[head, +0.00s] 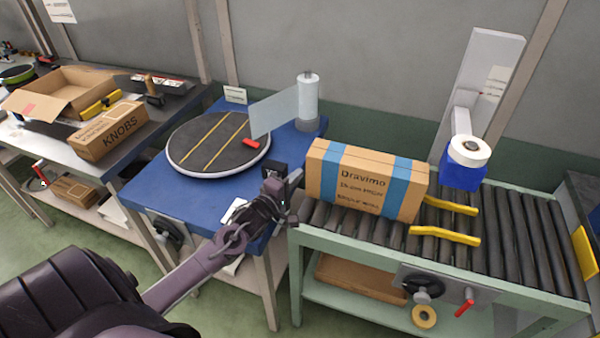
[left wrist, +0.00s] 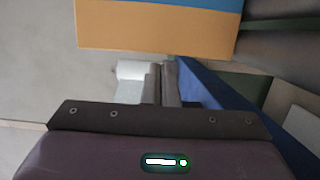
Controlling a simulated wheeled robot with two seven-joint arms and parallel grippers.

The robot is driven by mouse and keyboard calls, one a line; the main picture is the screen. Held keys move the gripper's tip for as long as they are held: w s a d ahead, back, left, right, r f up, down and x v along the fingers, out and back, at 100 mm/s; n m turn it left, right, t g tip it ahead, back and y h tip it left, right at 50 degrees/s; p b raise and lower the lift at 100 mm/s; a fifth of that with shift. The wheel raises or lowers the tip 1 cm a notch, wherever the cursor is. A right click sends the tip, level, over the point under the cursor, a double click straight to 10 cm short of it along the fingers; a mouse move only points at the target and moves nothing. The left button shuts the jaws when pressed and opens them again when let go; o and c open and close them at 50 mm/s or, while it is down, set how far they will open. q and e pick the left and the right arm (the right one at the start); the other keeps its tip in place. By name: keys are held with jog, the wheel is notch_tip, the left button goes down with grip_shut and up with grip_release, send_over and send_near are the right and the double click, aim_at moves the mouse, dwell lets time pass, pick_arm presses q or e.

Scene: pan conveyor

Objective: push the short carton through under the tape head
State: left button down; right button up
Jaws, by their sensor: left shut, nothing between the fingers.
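The short carton (head: 342,178), brown with blue bands and the word Dravimo, stands on the left part of the roller conveyor (head: 520,235). The tape head (head: 462,172), a blue block with a white roll, hangs from a grey post to the right of the carton. My left gripper (head: 295,178) is shut and empty at the carton's left end. In the left wrist view the shut fingertips (left wrist: 168,64) are just short of the carton's face (left wrist: 150,28); I cannot tell whether they touch. My right gripper is out of view.
Two yellow guide rails (head: 445,237) lie over the rollers between carton and tape head. A blue table (head: 160,195) with a round turntable (head: 185,160) and a film roll (head: 307,100) stands left of the conveyor. A KNOBS box (head: 110,130) sits on the far-left bench.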

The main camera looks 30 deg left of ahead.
pick_arm(q)
jog(key=shift+w, duration=1.15)
jog(key=shift+d, duration=0.1)
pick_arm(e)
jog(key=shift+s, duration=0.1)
